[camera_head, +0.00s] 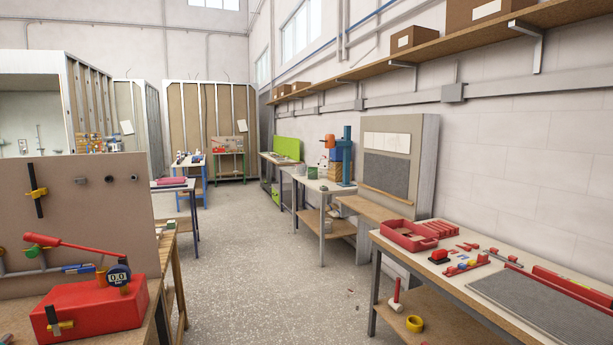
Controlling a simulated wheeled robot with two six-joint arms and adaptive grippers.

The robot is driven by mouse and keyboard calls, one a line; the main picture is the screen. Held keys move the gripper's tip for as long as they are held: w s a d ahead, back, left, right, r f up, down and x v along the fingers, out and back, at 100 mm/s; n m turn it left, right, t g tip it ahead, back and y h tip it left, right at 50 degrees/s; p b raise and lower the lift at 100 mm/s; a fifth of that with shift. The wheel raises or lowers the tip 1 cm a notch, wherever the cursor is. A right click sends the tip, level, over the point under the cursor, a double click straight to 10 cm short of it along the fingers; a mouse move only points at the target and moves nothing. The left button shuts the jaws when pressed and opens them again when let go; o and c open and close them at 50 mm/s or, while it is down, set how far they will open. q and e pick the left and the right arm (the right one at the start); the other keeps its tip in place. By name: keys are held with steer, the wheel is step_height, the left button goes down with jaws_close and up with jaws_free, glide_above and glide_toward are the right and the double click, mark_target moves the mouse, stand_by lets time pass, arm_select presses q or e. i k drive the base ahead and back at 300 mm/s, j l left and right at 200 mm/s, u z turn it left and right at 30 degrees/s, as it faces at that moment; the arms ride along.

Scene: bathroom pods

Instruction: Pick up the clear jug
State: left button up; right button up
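I cannot make out a clear jug for certain in the head view. Neither of my grippers shows in the view.
A bench at the near right holds a red tray (408,236), red tools and a grey mat (545,308). A blue drill press (346,156) stands farther back. Speckled floor (250,260) lies open between the benches.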

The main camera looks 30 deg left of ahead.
mark_target(301, 167)
steer(key=i+j+u, duration=0.65)
steer(key=i+u, duration=0.3)
steer(key=i, duration=0.25)
steer(key=i+u, duration=0.25)
steer(key=i, duration=5.4)
